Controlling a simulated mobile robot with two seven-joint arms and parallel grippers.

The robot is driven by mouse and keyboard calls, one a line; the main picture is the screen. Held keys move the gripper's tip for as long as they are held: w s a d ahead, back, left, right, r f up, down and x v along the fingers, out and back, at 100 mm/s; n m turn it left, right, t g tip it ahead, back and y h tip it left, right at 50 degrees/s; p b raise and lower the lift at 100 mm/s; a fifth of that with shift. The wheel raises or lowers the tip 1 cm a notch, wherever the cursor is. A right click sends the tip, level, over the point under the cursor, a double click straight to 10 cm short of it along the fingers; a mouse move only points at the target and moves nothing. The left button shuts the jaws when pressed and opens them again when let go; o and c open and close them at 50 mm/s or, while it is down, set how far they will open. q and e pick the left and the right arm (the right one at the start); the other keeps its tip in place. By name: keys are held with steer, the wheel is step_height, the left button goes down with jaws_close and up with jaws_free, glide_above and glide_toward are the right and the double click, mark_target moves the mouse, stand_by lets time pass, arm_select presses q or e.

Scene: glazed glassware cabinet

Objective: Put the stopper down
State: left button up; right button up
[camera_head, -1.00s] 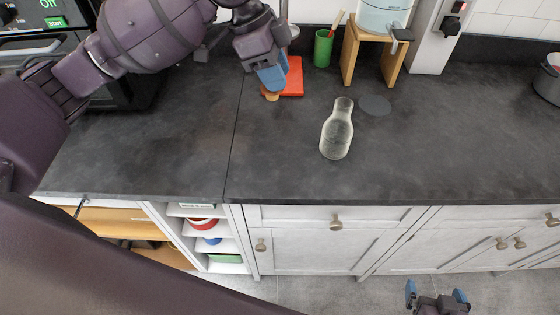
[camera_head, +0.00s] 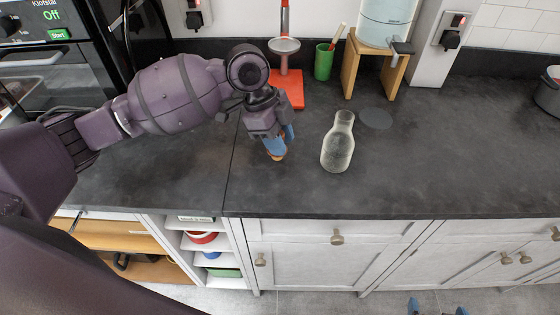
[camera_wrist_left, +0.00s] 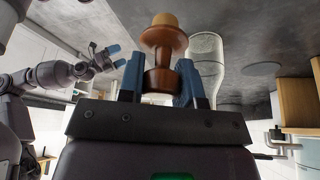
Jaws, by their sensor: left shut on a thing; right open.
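The stopper (camera_wrist_left: 163,55), brown wood with a pale cork end, is held between the two blue fingers of my left gripper (camera_wrist_left: 160,78). In the head view its cork end (camera_head: 278,158) shows just below the fingertips of my left gripper (camera_head: 280,144), low over the dark counter; I cannot tell whether it touches. A frosted glass carafe (camera_head: 338,145) stands upright to the right of it, with its mouth uncovered. The carafe also shows behind the stopper in the left wrist view (camera_wrist_left: 207,55). My right gripper (camera_head: 437,308) is open and empty at the bottom edge, below the counter.
A red stand (camera_head: 291,88), a green cup (camera_head: 323,62) and a wooden stand (camera_head: 373,67) with a water dispenser (camera_head: 386,22) line the back. A dark round mat (camera_head: 375,118) lies behind the carafe. The counter (camera_head: 430,165) is clear to the right and in front.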

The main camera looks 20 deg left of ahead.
arm_select(q)
steer(key=shift+f, duration=3.65)
steer(key=shift+f, duration=0.15)
steer(key=o, duration=0.9)
steer(key=v, duration=1.2)
steer(key=shift+s, duration=0.1)
